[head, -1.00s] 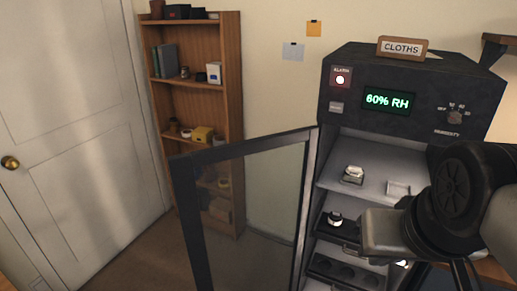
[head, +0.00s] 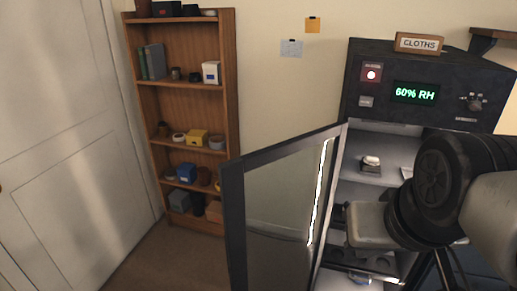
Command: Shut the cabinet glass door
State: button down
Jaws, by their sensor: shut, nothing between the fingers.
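The cabinet glass door (head: 232,225), a dark frame around a clear pane, stands open in the head view. It is hinged at the left side of the dark cabinet (head: 358,112) and swings out toward me. A bright reflection runs down the pane. My gripper (head: 370,226) is a pale grey block on my black wrist, in front of the open cabinet and right of the door. It looks shut and empty, though its fingertips are hard to make out. No contact with the door shows. My arm hides part of the interior.
Small items sit on the cabinet shelves, including a pale piece (head: 371,161). A wooden bookshelf (head: 231,100) stands behind the glass door. Floor shows at lower left.

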aim_at(232, 172)
jog(key=j+z, duration=0.1)
jog(key=j, duration=0.3)
jog(key=k+j, duration=0.15)
jog(key=j, duration=0.25)
jog(key=j+z, duration=0.15)
jog(key=j, duration=0.25)
jog(key=k+j, duration=0.15)
jog(key=j, duration=0.25)
jog(key=i+l, duration=0.3)
jog(key=i, duration=0.2)
jog(key=k+l+z, duration=0.05)
